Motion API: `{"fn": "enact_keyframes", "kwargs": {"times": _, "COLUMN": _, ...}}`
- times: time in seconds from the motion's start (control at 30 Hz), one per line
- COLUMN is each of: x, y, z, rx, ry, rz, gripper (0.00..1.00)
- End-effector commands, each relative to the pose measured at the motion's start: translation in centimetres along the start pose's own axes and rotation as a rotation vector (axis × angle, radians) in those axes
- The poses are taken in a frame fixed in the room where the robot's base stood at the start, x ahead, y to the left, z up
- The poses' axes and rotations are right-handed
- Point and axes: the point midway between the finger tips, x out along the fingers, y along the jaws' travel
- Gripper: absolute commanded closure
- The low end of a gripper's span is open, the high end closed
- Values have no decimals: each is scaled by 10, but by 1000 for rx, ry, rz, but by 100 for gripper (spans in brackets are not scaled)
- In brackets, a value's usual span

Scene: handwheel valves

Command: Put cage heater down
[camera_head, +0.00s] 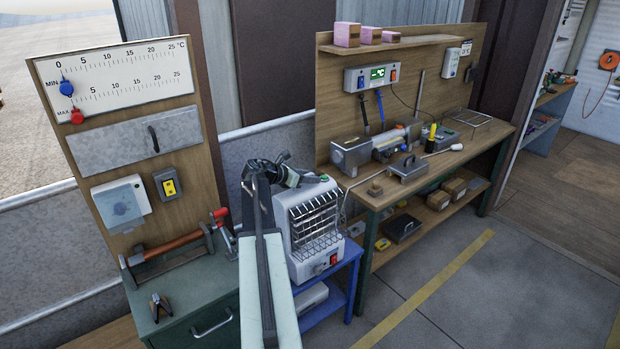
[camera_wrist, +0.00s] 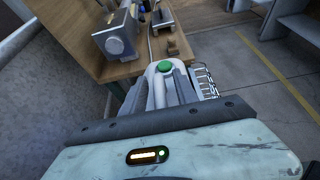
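The cage heater (camera_head: 316,222) is a white box with a wire grille on its front and a red switch low down. It is upright at the blue stand (camera_head: 350,270); whether its base rests on the stand or hangs just above it I cannot tell. My gripper (camera_head: 290,178) is at the heater's top and appears shut on its handle. In the wrist view, my gripper's grey fingers (camera_wrist: 172,92) are close together at the heater's white top, which has a green button. Part of the grille (camera_wrist: 206,82) shows to their right.
A wooden workbench (camera_head: 470,150) with a metal toolbox and tools stands right of the heater. A green cabinet (camera_head: 195,295) with a red-handled tool stands left, below a panel with a temperature scale (camera_head: 120,80). The floor (camera_head: 440,300) at the right front is clear.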

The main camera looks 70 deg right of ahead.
Motion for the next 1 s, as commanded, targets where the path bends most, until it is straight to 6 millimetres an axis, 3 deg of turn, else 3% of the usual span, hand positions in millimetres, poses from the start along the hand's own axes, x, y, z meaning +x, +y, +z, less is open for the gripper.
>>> {"fn": "enact_keyframes", "kwargs": {"times": 0.27, "x": -5, "y": 0, "z": 1, "rx": -1, "ry": -1, "rz": 1, "gripper": 65}}
{"fn": "enact_keyframes", "kwargs": {"times": 0.7, "x": -103, "y": 0, "z": 4, "rx": -1, "ry": 0, "rz": 3, "gripper": 65}}
{"fn": "enact_keyframes", "kwargs": {"times": 1.0, "x": -122, "y": 0, "z": 0, "rx": -1, "ry": -1, "rz": 1, "gripper": 65}}
